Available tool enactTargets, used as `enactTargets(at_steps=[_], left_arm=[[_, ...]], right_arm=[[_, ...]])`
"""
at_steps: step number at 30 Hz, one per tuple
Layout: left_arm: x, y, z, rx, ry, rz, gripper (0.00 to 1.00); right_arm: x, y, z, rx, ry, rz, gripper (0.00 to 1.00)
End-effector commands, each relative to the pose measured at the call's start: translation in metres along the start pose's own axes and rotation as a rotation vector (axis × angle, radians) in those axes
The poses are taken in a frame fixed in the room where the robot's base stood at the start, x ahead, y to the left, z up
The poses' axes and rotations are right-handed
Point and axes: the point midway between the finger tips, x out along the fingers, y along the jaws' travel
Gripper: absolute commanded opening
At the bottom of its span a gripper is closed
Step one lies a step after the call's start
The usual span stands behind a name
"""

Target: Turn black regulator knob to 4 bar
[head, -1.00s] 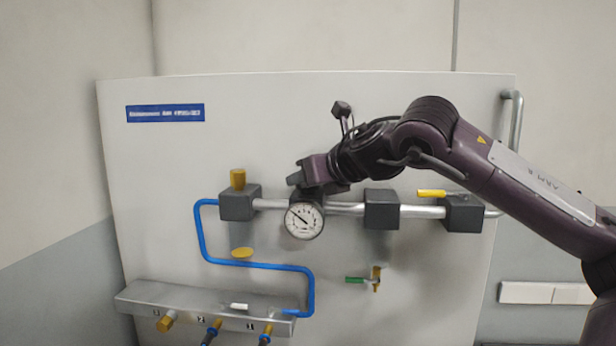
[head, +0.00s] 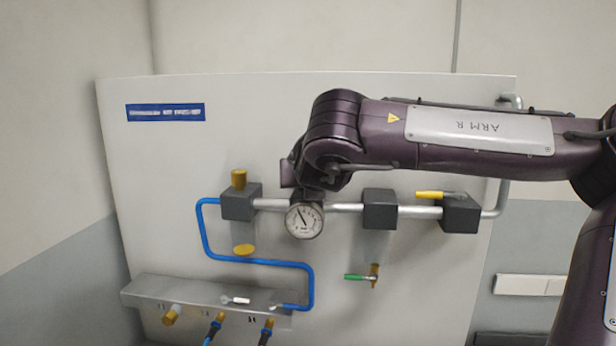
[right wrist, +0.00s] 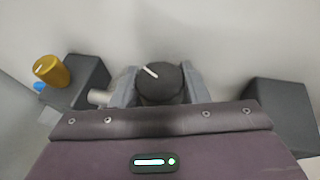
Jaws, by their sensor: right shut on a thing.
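The black regulator knob (right wrist: 160,84) shows in the right wrist view, with a white pointer mark on its top angled to the upper left. My right gripper (right wrist: 158,86) is shut on it, one grey finger on each side. In the head view my right gripper (head: 293,178) is above the pressure gauge (head: 304,220), and my arm hides the knob. The gauge is round and white-faced; its needle points up and slightly left. Its numbers are too small to read. My left gripper is not in view.
The panel (head: 140,160) carries dark blocks on a silver pipe, a yellow-handled valve (head: 430,194), a green-handled valve (head: 358,277), a blue hose (head: 203,225) and a brass cap (head: 238,178). A grey ledge (head: 170,290) with several fittings is at lower left.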

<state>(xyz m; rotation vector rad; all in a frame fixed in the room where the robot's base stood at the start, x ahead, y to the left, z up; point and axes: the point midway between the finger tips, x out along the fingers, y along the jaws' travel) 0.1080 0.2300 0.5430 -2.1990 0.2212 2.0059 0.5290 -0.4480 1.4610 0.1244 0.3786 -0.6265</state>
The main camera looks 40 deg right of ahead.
Motion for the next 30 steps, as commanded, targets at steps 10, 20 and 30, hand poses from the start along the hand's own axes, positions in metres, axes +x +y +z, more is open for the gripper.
enactTargets(at_steps=[10,20,30], left_arm=[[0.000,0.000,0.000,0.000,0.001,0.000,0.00],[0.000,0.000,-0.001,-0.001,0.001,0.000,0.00],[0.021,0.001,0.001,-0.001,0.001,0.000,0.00]], right_arm=[[0.000,0.000,0.001,0.003,-0.002,0.001,0.46],[0.000,0.000,0.000,0.001,0.000,0.001,0.63],[-0.033,0.001,-0.002,0.000,-0.007,0.003,0.63]])
